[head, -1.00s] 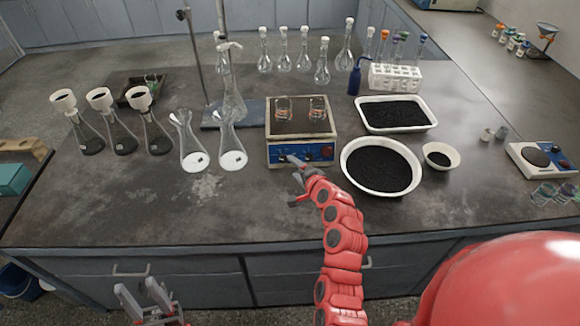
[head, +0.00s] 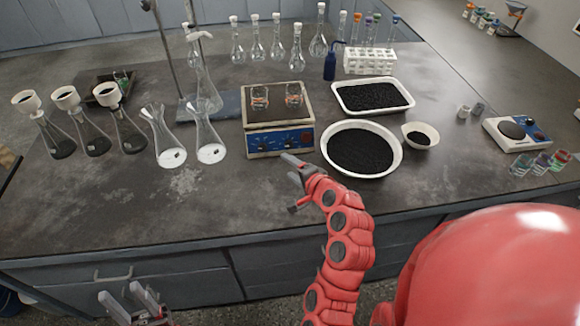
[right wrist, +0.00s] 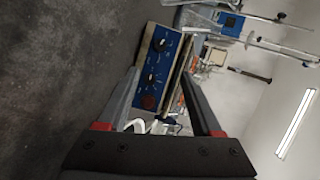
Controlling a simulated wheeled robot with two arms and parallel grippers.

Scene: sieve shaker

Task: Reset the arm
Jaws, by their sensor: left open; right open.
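My right gripper (head: 291,182) is open and empty, just above the bench in front of the shaker (head: 279,140), a box with a blue control panel. In the right wrist view, the blue panel (right wrist: 158,62) lies ahead of the open fingers (right wrist: 160,95), apart from them. My left gripper (head: 130,300) is open and empty at the bottom left, in front of the bench edge and below its top. Two small glass beakers (head: 277,97) stand on the shaker's brown top.
Flasks with funnels (head: 120,128) and two flasks with white bottoms (head: 208,150) stand to the left. A white bowl of black grains (head: 362,150), a tray (head: 373,96) and a small bowl (head: 420,137) stand right. The front left bench top is clear.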

